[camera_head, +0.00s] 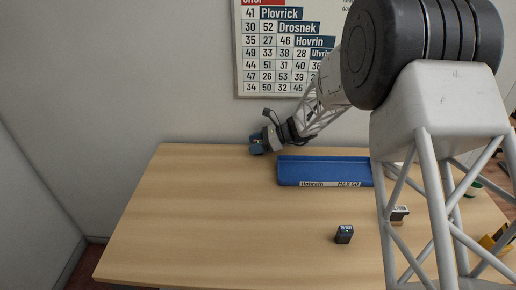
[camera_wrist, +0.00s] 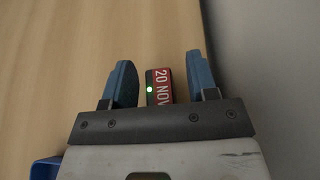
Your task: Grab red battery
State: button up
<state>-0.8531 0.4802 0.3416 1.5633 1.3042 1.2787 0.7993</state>
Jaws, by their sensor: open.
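The red battery (camera_wrist: 164,84) shows in the wrist view with a red face lettered "20 NOV" and a dark side with a lit green light. It lies between the two blue fingers of my gripper (camera_wrist: 159,72), which are open, with a gap on each side. The battery's near end is hidden by my gripper's body. In the head view my gripper (camera_head: 258,146) is over the back edge of the table, and I cannot make out the red battery there.
A blue tray (camera_head: 325,181) stands right of my gripper on the wooden table (camera_head: 220,225). A dark block with a green light (camera_head: 344,234) stands nearer the front. A wall with a printed board (camera_head: 285,50) is close behind. The table's left side is clear.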

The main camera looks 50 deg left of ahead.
jog(key=shift+s+a+f, duration=0.15)
jog(key=shift+s+a, duration=0.1)
jog(key=shift+s, duration=0.05)
dwell(0.4)
grip_shut()
dwell(0.3)
jog(key=shift+r, duration=1.7)
jog(key=s+d, duration=0.2)
jog(key=d, duration=0.2)
jog(key=s+d+r, duration=0.1)
jog(key=s+d, duration=0.2)
jog(key=d, duration=0.2)
jog(key=s+d, duration=0.3)
jog(key=d, duration=0.1)
jog(key=shift+s+d+r, duration=0.15)
jog(key=shift+d+r, duration=0.15)
jog(key=shift+d, duration=0.05)
